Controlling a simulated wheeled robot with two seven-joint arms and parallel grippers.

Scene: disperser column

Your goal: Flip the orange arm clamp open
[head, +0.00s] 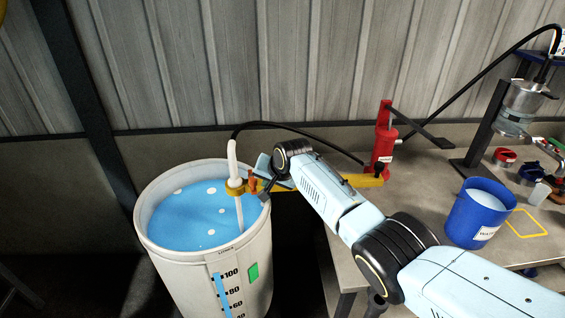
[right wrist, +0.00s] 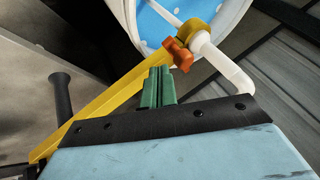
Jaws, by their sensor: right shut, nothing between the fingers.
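The orange arm clamp (head: 253,183) is a small knob-like piece on the yellow arm (head: 345,182), beside the yellow collar (head: 235,186) around the white pipe (head: 232,160). In the right wrist view the orange clamp (right wrist: 178,54) shows just beyond my fingertips. My right gripper (head: 266,192) is at the bucket's right rim, close to the clamp. Its green fingers (right wrist: 158,72) are together and hold nothing. I cannot tell whether they touch the clamp. My left gripper is not in view.
A white bucket (head: 170,262) of blue liquid stands below the pipe. A red pump (head: 383,148), a blue pail (head: 478,212) and a metal stand (head: 484,130) are on the grey table (head: 420,175). A black hose (head: 290,127) arches behind my arm.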

